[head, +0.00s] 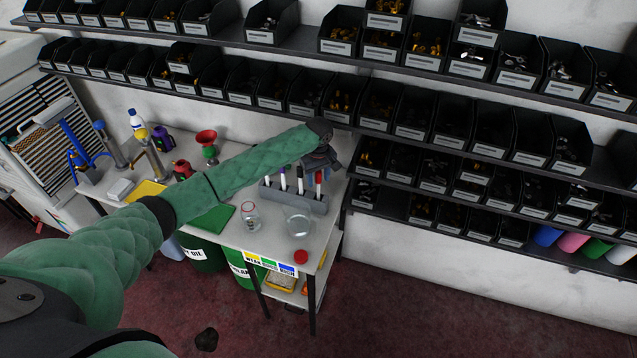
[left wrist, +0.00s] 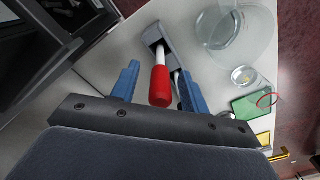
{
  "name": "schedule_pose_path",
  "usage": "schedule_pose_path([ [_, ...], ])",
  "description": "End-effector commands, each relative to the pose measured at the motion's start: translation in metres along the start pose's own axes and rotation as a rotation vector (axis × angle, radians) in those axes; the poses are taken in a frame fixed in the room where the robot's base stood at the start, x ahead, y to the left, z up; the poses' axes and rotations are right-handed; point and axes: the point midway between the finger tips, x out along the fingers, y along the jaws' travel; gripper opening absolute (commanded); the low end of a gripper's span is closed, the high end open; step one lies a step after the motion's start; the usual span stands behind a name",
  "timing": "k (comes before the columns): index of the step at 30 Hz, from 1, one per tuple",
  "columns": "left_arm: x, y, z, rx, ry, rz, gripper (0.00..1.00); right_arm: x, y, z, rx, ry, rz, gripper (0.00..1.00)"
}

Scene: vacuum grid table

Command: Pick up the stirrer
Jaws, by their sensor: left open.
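I cannot tell for sure which one is the stirrer. My left gripper (head: 328,160) is above and behind the rack's right end. In the left wrist view the open blue fingers (left wrist: 156,82) are on either side of the red-topped stick (left wrist: 160,86), with nothing seen gripped. The rack's grey end (left wrist: 153,33) shows beyond it. My right gripper is out of view.
A glass beaker (head: 298,222) and a small glass jar (head: 251,214) stand in front of the rack. Shelves of black bins (head: 412,130) stand close on the right. A green mat (head: 213,219) lies left.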

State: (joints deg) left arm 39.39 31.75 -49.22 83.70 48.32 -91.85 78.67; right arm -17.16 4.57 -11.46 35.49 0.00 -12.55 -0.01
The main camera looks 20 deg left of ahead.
Motion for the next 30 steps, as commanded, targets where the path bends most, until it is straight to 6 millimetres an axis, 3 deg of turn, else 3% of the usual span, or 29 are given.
schedule_pose_path([
  [6,0.015,0.000,0.000,0.000,-0.001,-0.001,0.45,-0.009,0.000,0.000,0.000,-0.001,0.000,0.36],
  [12,0.016,0.000,0.000,0.000,0.000,0.000,0.45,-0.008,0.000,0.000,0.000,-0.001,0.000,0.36],
  [13,0.016,0.000,0.000,0.000,0.000,0.000,0.43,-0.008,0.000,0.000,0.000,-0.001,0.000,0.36],
  [20,0.016,0.000,0.000,0.000,0.000,0.000,0.00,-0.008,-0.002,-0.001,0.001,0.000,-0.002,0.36],
  [30,0.013,-0.001,-0.002,-0.001,0.000,0.000,0.00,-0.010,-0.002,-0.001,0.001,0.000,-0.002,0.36],
])
